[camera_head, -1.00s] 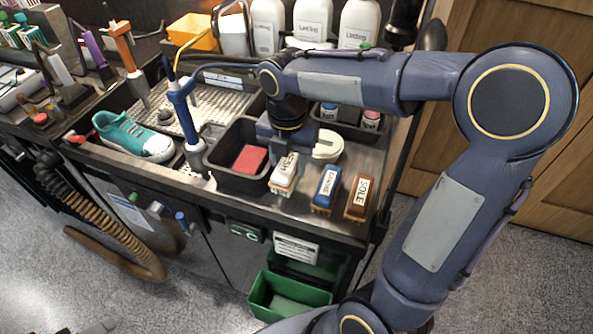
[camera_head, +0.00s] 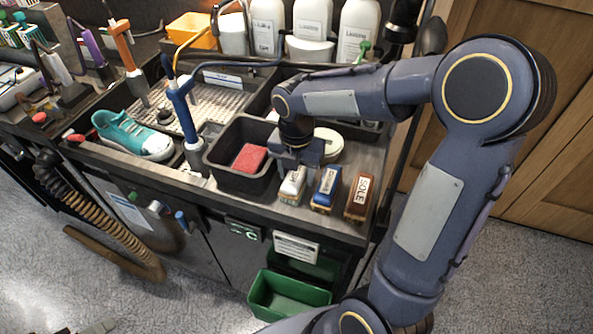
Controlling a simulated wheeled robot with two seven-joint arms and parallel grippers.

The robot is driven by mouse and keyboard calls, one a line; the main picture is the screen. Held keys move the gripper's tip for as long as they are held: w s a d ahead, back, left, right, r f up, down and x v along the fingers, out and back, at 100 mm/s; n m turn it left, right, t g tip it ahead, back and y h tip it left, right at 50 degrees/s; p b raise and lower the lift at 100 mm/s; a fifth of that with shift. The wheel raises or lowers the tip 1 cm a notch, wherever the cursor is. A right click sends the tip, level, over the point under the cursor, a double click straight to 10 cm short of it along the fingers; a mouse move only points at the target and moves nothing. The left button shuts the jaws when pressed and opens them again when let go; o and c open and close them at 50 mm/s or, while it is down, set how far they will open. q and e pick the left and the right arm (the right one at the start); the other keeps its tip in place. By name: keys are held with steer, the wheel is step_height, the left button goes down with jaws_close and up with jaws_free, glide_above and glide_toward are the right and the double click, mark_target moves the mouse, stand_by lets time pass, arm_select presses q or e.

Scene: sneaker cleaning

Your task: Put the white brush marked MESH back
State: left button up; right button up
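The white brush (camera_head: 293,186) with a wooden-coloured base sits upright at the front of the bench, left of the blue brush (camera_head: 326,188). Its label is too small to read surely. A brown brush marked SOLE (camera_head: 360,197) stands at the right end of this row. My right gripper (camera_head: 297,162) is pointing down right behind and above the white brush, close to its top. Its fingertips are largely hidden, so I cannot tell whether they still grip the brush. My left gripper is not in view.
A black bin with a red sponge (camera_head: 249,158) stands left of the brushes. A round pale tin (camera_head: 328,143) lies behind the gripper. A teal sneaker (camera_head: 133,135) sits at the left. White bottles (camera_head: 312,20) line the back. A green bin (camera_head: 289,294) is below.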

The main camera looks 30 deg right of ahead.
steer(key=o, duration=0.3)
steer(key=shift+r, duration=0.2)
step_height(320, 180, up, 11)
steer(key=s+a+f+m+t+y, duration=0.2)
steer(key=s+m, duration=0.6)
steer(key=m, duration=0.6)
steer(key=s+a+f+m+t+y, duration=0.1)
steer(key=s+a+f+m+t, duration=0.1)
steer(key=s+m, duration=0.7)
steer(key=m+t+p, duration=0.1)
steer(key=m, duration=0.3)
steer(key=shift+f+m+t+y, duration=0.15)
steer(key=shift+m+t+y, duration=0.15)
steer(key=shift+m+y, duration=0.1)
